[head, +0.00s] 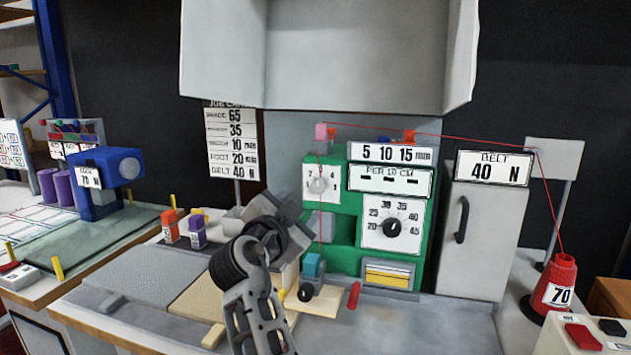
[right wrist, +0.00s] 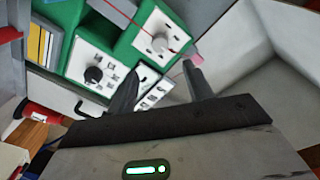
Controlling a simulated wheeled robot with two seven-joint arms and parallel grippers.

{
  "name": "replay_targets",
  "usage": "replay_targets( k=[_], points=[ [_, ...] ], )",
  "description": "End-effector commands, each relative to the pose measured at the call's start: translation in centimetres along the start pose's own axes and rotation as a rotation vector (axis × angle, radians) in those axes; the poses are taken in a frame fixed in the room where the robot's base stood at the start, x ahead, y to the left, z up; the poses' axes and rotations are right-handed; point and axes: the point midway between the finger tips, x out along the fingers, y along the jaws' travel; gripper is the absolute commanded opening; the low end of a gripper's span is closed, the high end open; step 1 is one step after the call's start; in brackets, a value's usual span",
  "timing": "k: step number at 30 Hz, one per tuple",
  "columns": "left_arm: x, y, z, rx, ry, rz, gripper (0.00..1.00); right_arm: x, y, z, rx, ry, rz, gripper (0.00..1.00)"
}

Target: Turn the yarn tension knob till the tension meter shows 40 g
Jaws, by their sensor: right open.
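The green machine (head: 344,235) has a small white dial plate with a pale round knob (head: 318,185) at its upper left. This knob also shows, turned over, in the right wrist view (right wrist: 160,44). A larger dial marked 20 to 45 has a black knob (head: 391,228); it is at left in the wrist view (right wrist: 94,74). A display marked per 10 cm (head: 391,179) shows dashes. I cannot make out any reading in grams. My right gripper (head: 297,208) is open and empty, in front of the machine, apart from both knobs; its fingers (right wrist: 160,88) frame the space below the small dial. My left gripper is out of view.
Red yarn runs from a red cone (head: 560,285) labelled 70 to the machine's top. A grey cabinet (head: 481,245) carries a sign reading BELT 40 N (head: 492,169). A grey hood (head: 330,50) hangs above. A red-handled part (head: 353,295) and a teal block (head: 314,264) stand low in front.

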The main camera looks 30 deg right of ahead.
Motion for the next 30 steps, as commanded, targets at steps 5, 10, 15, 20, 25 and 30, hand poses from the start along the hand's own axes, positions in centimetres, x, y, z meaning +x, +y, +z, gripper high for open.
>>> replay_targets(
  k=[5, 10, 15, 20, 25, 30],
  points=[
    [-0.6, 0.0, -0.8, 0.010, -0.016, -0.009, 1.00, 4.1, -0.3, -0.4, -0.005, 0.004, -0.001, 0.51],
    [-0.8, -0.1, -1.1, 0.024, -0.024, -0.016, 1.00, 7.4, -0.2, -0.3, -0.003, 0.002, -0.001, 0.51],
    [-0.8, -0.2, -1.0, 0.030, -0.031, -0.019, 1.00, 9.5, -0.1, -0.1, -0.002, 0.001, -0.002, 0.51],
    [-0.8, -0.2, -0.8, 0.034, -0.035, -0.021, 1.00, 10.4, -0.1, 0.0, -0.001, 0.001, -0.003, 0.51],
    [-0.8, -0.3, -0.8, 0.035, -0.035, -0.021, 1.00, 10.4, -0.1, 0.0, 0.000, 0.000, -0.003, 0.51],
    [-0.8, -0.3, -0.8, 0.036, -0.035, -0.021, 1.00, 10.4, -0.1, 0.0, 0.000, 0.000, -0.003, 0.32]
  ],
)
